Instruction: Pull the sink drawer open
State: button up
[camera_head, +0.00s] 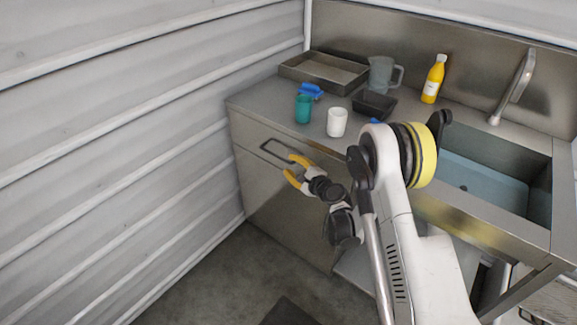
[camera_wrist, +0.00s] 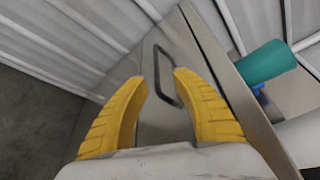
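The sink drawer (camera_head: 252,141) is the upper front panel at the left end of the steel sink unit, and it looks closed. Its dark bar handle (camera_head: 270,150) runs across the panel. In the wrist view the handle (camera_wrist: 160,68) shows between and just beyond the fingertips. My gripper (camera_head: 288,168) has yellow fingers and is in front of the drawer, close to the handle. In the wrist view my gripper (camera_wrist: 158,82) is open with nothing between its pads. I cannot tell whether a fingertip touches the handle.
A corrugated wall (camera_head: 120,130) stands left.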

aim_at(279, 158)
jog(key=b+x, duration=0.1)
jog(key=x, duration=0.2)
jog(key=b+x, duration=0.1)
jog(key=x, duration=0.2)
jog(key=f+b+x, duration=0.1)
jog(key=x, duration=0.2)
jog(key=shift+w+a+f, duration=0.1)
jog(key=shift+f, duration=0.05)
jog(key=shift+w+a+b, duration=0.35)
jog(key=shift+w, duration=0.2)
grip_shut()
